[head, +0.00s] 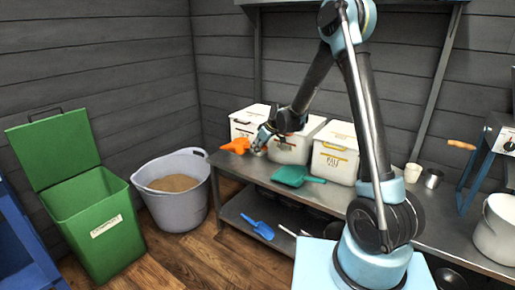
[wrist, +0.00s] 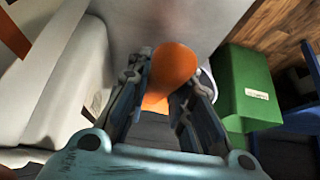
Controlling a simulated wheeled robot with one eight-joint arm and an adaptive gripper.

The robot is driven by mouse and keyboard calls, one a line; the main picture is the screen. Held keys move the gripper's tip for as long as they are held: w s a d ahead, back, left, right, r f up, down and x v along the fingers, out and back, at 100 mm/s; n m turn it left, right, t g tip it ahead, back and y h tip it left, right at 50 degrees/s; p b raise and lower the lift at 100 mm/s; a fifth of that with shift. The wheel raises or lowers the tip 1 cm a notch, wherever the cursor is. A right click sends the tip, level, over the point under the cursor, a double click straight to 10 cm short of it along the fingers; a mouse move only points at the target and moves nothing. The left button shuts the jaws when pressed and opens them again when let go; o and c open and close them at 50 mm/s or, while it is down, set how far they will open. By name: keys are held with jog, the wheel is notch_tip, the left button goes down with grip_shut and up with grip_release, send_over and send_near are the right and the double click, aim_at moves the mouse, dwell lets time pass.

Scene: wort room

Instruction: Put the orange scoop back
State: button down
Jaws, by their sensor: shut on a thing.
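The orange scoop (head: 236,146) is at the left end of the metal bench, in front of the left white bin. My gripper (head: 258,143) is shut on the orange scoop and comes at it from the right. In the wrist view the scoop (wrist: 174,64) sits between the two fingers of my gripper (wrist: 167,82), its rounded orange part pointing away from me. The fingers and wrist hide part of it. I cannot tell whether the scoop touches the bench.
White lidded bins (head: 334,160) stand along the bench (head: 345,196). A teal scoop (head: 292,176) lies at its front; a blue scoop (head: 258,228) lies on the lower shelf. A grey tub of grain (head: 185,206) and an open green bin (head: 105,228) stand left.

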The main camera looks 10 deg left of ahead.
jog(key=shift+f, duration=2.8)
jog(key=c, duration=1.3)
grip_release()
jog(key=shift+c, duration=0.2)
